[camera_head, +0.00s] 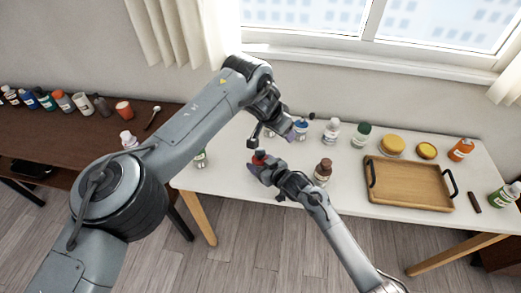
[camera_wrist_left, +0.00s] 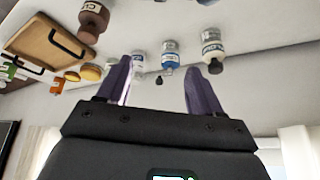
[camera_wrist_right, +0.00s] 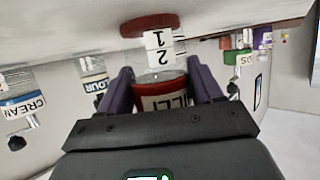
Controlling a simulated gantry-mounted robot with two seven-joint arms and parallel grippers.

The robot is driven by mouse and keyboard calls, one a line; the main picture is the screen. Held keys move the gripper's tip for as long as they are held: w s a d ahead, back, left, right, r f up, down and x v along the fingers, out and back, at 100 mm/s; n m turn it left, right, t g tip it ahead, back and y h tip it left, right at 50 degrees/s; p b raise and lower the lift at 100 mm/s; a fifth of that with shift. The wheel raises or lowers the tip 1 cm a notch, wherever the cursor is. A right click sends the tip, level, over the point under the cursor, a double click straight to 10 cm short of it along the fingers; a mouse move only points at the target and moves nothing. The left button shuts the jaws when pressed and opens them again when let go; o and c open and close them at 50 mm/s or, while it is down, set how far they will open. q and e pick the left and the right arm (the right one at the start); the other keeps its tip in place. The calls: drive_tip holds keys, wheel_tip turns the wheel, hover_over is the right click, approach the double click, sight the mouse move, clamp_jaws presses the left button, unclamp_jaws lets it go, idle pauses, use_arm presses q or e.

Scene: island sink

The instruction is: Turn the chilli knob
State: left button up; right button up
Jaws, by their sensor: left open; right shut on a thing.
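The chilli knob (camera_wrist_right: 163,96) is a red cylinder with a white label showing "ILLI" in the right wrist view. White faces marked 1 and 2 (camera_wrist_right: 160,50) and a red base (camera_wrist_right: 150,24) lie beyond it. My right gripper (camera_head: 259,168) is shut on the knob, one purple finger on each side. In the head view only a small red part (camera_head: 259,156) shows at its fingertips. My left gripper (camera_wrist_left: 160,78) is open, with nothing seen held between its fingers. In the head view, the left gripper (camera_head: 291,131) hangs above the table behind the right one.
A brown bottle (camera_head: 323,170) stands right of my right gripper. White-labelled bottles (camera_head: 331,130), a green-capped jar (camera_head: 361,134) and yellow-lidded jars (camera_head: 392,145) line the back. A wooden tray (camera_head: 410,202) lies to the right. The white table's front right is mostly clear.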

use_arm(q)
drive_tip(key=d+n, duration=0.2)
drive_tip(key=n, duration=0.1)
drive_tip(key=n+y, duration=0.5)
drive_tip(key=n, duration=0.4)
approach(260, 151)
drive_tip(key=x, duration=0.8)
drive_tip(key=shift+f, duration=0.4)
drive_tip(key=c, duration=1.1)
